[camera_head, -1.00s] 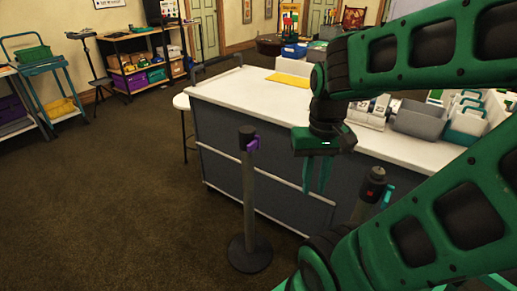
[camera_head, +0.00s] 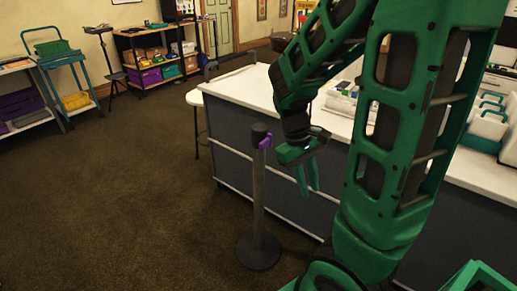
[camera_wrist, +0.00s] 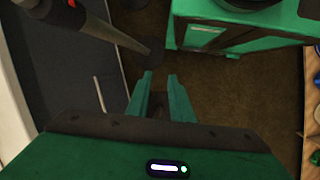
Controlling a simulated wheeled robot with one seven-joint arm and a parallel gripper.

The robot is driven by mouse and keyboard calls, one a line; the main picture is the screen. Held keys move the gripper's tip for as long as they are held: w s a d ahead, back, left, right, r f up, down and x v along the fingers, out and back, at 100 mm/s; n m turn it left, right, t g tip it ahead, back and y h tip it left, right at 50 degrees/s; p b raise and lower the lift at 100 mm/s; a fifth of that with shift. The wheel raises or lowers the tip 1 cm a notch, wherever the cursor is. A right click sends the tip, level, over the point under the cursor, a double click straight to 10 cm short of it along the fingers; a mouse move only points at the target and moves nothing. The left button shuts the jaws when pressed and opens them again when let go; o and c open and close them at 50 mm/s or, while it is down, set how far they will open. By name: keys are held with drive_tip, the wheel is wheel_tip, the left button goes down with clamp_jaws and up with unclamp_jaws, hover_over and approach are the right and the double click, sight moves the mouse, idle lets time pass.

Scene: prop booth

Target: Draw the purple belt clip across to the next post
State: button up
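The purple belt clip (camera_head: 265,143) sits on the right side of the dark cap of a grey post (camera_head: 259,190), which stands upright on a round black base. My gripper (camera_head: 308,178) hangs to the right of the clip, apart from it, fingers pointing down. The wrist view shows a gap between the fingertips (camera_wrist: 160,76) with nothing held. A post (camera_wrist: 118,37) runs across the upper left of the wrist view; I cannot tell which post it is. No second post shows in the head view now.
A long counter with a white top (camera_head: 248,88) stands behind the post and gripper. A stool (camera_head: 194,98) is at its left end. A teal cart (camera_head: 62,70) and shelves (camera_head: 150,60) line the far left. The brown carpet left of the post is clear.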

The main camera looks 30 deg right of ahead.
drive_tip(key=w+f+n+g+h, duration=0.1)
drive_tip(key=w+f+n+h, duration=0.4)
drive_tip(key=w+f+n, duration=0.1)
drive_tip(key=n+t+h, duration=1)
drive_tip(key=n, duration=0.6)
approach(260, 147)
drive_tip(key=x, duration=0.9)
drive_tip(key=shift+w+d, duration=0.15)
drive_tip(key=shift+d, duration=0.2)
clamp_jaws()
